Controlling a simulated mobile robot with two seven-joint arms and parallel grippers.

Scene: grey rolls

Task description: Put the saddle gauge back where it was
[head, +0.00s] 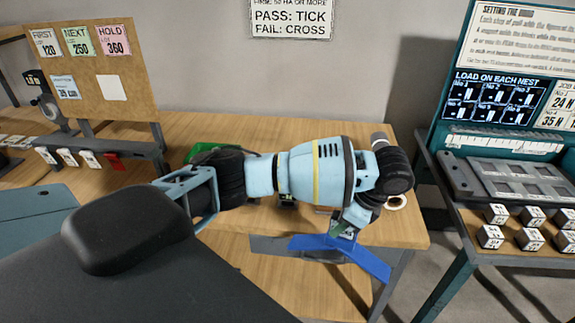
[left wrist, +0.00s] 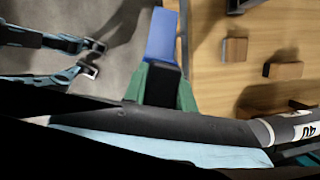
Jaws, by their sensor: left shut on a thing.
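My left gripper (head: 345,230) is at the front right edge of the wooden bench. It is shut on a blue angled piece that looks like the saddle gauge (head: 368,262). The gauge hangs out beyond the bench edge, over the floor. In the left wrist view the green fingers of the left gripper (left wrist: 166,88) close around a dark part, and the blue arm of the gauge (left wrist: 161,36) sticks out past them. My right gripper (left wrist: 95,58) shows at the left of that view, with its fingertips apart and nothing between them. My left arm hides much of the bench.
A wooden bench (head: 250,128) carries a green item (head: 212,150) and a white ring (head: 396,202). Wooden blocks (left wrist: 235,50) stand on it in the wrist view. At the right, a table (head: 470,222) holds a grey tray and several marked cubes. Floor shows between bench and table.

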